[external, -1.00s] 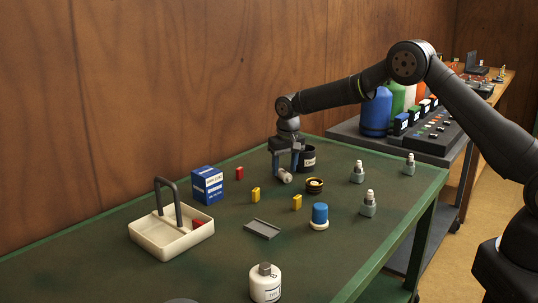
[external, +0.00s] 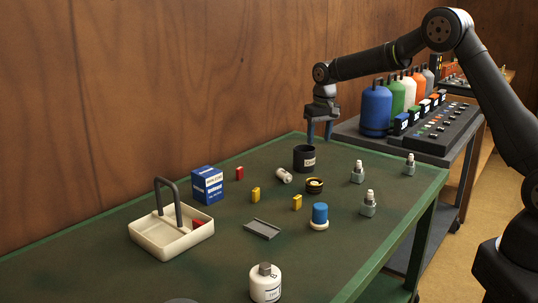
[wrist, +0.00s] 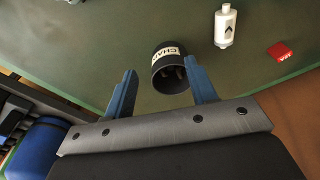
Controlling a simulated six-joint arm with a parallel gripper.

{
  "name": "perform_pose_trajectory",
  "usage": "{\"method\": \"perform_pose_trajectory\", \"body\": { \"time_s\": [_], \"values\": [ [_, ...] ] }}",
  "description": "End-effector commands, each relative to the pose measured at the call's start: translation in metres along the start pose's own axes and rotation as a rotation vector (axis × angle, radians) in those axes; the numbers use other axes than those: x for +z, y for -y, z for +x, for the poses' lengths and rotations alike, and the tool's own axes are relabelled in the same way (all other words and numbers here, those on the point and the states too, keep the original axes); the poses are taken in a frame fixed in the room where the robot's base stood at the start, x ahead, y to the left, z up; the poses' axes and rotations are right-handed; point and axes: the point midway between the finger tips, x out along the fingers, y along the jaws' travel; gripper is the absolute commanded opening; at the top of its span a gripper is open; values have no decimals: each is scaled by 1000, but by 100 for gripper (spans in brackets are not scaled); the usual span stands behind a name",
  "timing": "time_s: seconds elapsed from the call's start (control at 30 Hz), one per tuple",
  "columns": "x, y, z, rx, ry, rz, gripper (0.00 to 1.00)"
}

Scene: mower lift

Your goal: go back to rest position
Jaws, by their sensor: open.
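My gripper (external: 319,131) is open and empty, raised above the far end of the green table (external: 200,268), just behind and above a black labelled cup (external: 304,158). In the wrist view my gripper (wrist: 160,85) shows two blue fingers spread apart, with the black cup (wrist: 169,70) visible between and beyond them. A white cylinder (external: 284,175) lies on the table near the cup. It also shows in the wrist view (wrist: 225,27), with a dark arrow mark on it.
A white tray (external: 150,240) with a grey handle and a blue box (external: 207,184) stand at left. Small red and yellow blocks, a blue-topped piece (external: 320,214) and grey fittings are spread over the table. A side cart holds coloured bottles (external: 376,110). A wooden wall stands behind.

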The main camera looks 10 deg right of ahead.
Motion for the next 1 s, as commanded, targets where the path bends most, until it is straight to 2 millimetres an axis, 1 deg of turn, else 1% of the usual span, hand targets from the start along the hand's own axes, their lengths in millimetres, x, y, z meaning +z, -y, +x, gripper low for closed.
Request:
{"method": "perform_pose_trajectory", "body": {
  "time_s": [0.03, 0.1, 0.4, 0.67, 1.0],
  "values": [
    [6, 13, -1, -3, 0, -19, 52],
    [14, 26, -2, -5, 1, -39, 52],
    [47, 76, -8, -15, 1, -122, 52],
    [80, 116, -13, -24, 1, -196, 52],
    [129, 163, -20, -36, 2, -295, 52]
  ]
}}
